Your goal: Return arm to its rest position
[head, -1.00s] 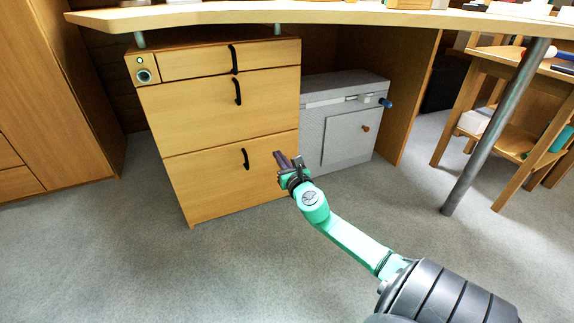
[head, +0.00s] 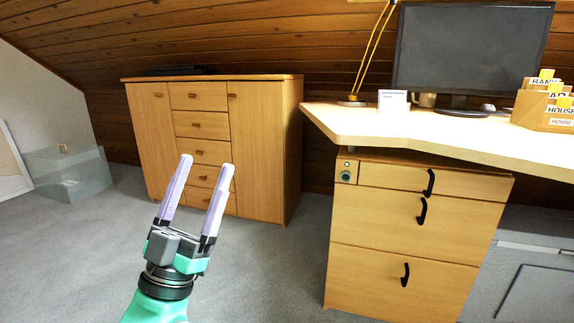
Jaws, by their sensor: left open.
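My left gripper (head: 207,168) comes up from the bottom left of the head view. Its two pale lilac fingers point up and are apart, with nothing between them. It is in the air in front of the wooden cabinet (head: 267,160) and touches nothing that I can see. Its teal arm leaves the picture at the bottom edge. My right gripper is not in the picture.
A wooden drawer unit (head: 385,275) with black handles stands under the desk (head: 385,122). A monitor (head: 470,50) and a box of labelled folders (head: 545,110) are on the desk. A clear box (head: 75,178) is on the floor at left. The carpet (head: 60,260) is bare at lower left.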

